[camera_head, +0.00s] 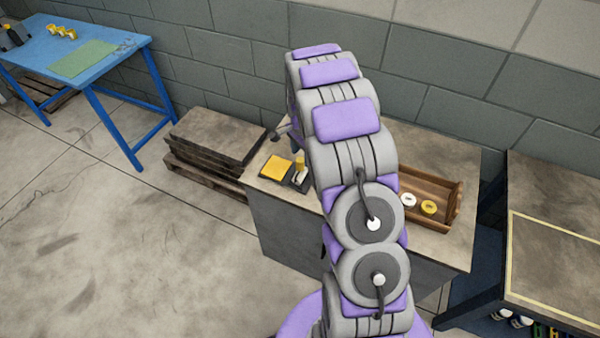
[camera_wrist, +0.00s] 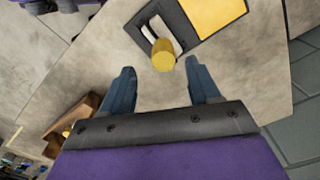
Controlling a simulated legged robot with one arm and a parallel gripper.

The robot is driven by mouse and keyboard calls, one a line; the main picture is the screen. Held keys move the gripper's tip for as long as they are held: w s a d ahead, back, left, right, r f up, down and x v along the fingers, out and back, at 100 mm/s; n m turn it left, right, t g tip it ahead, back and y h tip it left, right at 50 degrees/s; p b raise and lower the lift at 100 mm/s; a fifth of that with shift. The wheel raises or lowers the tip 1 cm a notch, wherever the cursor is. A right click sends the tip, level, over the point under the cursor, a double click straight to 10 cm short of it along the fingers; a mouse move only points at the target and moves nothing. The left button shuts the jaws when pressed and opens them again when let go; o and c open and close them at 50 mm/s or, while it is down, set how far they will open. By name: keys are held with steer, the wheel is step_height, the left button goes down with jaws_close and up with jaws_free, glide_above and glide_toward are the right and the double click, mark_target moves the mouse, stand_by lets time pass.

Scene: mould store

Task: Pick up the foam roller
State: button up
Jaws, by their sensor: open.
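The foam roller appears to be the yellow cylinder (camera_wrist: 163,55) in the wrist view, its round end facing the camera. Beside it a white part lies in a black tray (camera_wrist: 178,43). In the head view the yellow piece (camera_head: 299,163) shows small above the white part, just left of my arm. My gripper (camera_wrist: 160,72) is open, its two blue fingers spread on either side of the cylinder's near side, with nothing held. Whether they are level with the cylinder is unclear. My arm hides most of the gripper in the head view.
A yellow pad (camera_head: 277,168) lies beside the roller on the grey bench (camera_head: 405,240). A wooden box (camera_head: 452,205) on the bench's right holds white and yellow rolls. A pallet stack (camera_head: 215,140) stands left, and a blue table (camera_head: 60,45) farther left. A wall runs behind.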

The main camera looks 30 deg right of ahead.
mark_target(300, 159)
steer(key=f, duration=0.1)
steer(key=f+b, duration=0.1)
steer(key=f, duration=0.3)
steer(key=shift+w+a+f+b, duration=0.1)
steer(key=shift+w+a+b, duration=0.15)
steer(key=shift+a+b, duration=0.05)
jaws_close()
stand_by(0.4)
steer(key=shift+r, duration=0.65)
step_height(300, 159, up, 3)
steer(key=shift+s+f+p, duration=0.1)
steer(key=shift+p, duration=0.6)
steer(key=s+d+r+p, duration=0.1)
steer(key=s+d, duration=0.4)
steer(key=s, duration=1)
steer(key=shift+d+p, duration=0.15)
steer(key=shift+p, duration=0.6)
